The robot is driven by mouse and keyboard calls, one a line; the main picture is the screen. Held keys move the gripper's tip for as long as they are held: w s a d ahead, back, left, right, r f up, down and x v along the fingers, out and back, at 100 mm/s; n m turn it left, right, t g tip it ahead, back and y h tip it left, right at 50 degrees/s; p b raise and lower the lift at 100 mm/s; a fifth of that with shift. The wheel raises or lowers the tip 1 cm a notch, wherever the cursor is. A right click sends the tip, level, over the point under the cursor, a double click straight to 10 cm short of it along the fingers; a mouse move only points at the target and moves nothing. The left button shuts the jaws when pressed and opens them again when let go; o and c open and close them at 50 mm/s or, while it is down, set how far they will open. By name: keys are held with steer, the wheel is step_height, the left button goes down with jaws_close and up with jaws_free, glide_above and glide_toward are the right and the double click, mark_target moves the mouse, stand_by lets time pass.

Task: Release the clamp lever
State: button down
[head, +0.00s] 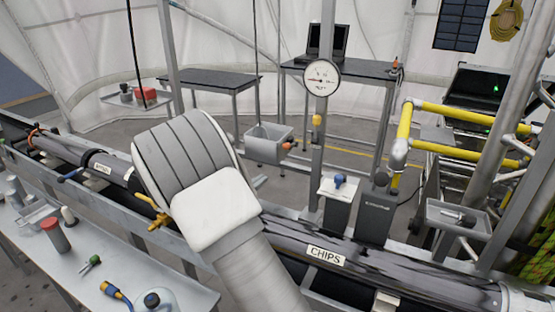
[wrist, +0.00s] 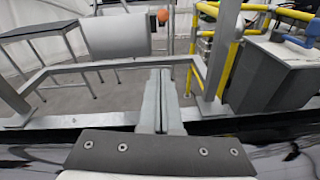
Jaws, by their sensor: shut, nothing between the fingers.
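No part is plainly marked as the clamp lever. In the head view, a yellow lever-like fitting (head: 157,214) sits on the rail side left of my arm, partly hidden by it. My gripper is hidden behind my arm in the head view. In the wrist view, my gripper (wrist: 161,76) is shut and empty, its fingers together above the grey rail frame. A blue handle (wrist: 303,34) on a grey box shows at the wrist view's right edge, apart from the fingers.
The dark pipe (head: 400,274) labelled CHIPS runs along the rail. A grey hanging bin (head: 269,143) and a gauge post stand behind it. Yellow pipes (head: 459,114) are at right. A bench (head: 130,270) with loose tools is at front left.

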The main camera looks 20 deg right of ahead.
mark_target(290, 145)
steer(key=w+d, duration=0.2)
steer(key=w+d+r+p, duration=0.1)
steer(key=w+d, duration=0.1)
steer(key=d, duration=0.1)
steer(key=w+d, duration=0.3)
steer(key=shift+d+r, duration=0.15)
steer(key=shift+r, duration=0.05)
steer(key=shift+w+d+r, duration=0.15)
steer(key=shift+d+r, duration=0.05)
steer(key=shift+r, duration=0.3)
steer(key=shift+r+p, duration=0.1)
steer(key=shift+p, duration=0.3)
steer(key=shift+r+p, duration=0.3)
steer(key=shift+p, duration=0.45)
